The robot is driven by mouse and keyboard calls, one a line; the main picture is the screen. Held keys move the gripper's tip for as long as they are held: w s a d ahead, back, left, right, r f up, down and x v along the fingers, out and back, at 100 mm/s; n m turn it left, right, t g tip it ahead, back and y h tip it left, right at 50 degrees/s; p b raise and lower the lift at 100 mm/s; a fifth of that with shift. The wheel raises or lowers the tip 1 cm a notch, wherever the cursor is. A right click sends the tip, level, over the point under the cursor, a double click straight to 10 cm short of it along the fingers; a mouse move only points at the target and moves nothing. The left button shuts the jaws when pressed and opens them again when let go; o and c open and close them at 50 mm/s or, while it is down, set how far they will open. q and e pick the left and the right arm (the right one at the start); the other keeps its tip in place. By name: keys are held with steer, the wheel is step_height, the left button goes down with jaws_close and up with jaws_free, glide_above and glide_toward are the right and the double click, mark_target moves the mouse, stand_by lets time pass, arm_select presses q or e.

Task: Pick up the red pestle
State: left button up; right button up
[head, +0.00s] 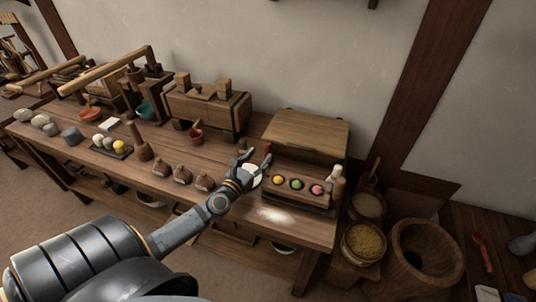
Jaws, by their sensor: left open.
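A small red upright piece (267,147), which looks like the red pestle, stands at the back of the long wooden table, just behind the wooden block with coloured balls. Its lower part is hidden. My left gripper (256,158) is open, with its fingers pointing toward the back of the table. One fingertip is close to the red piece; I cannot tell whether they touch. A pale round thing (252,171) shows between the fingers. My right gripper is not in view.
The wooden block (299,198) with yellow, green and pink balls is right of the gripper. A sloped wooden box (307,132) stands behind. A dark red cup (196,136) and brown pouches (182,174) lie left. A red long-handled tool (481,252) lies far right.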

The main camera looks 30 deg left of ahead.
mark_target(266, 148)
arm_select(q)
steer(key=w, duration=0.5)
steer(key=shift+w+a, duration=0.1)
steer(key=shift+a, duration=0.05)
steer(key=shift+c, duration=0.3)
jaws_close()
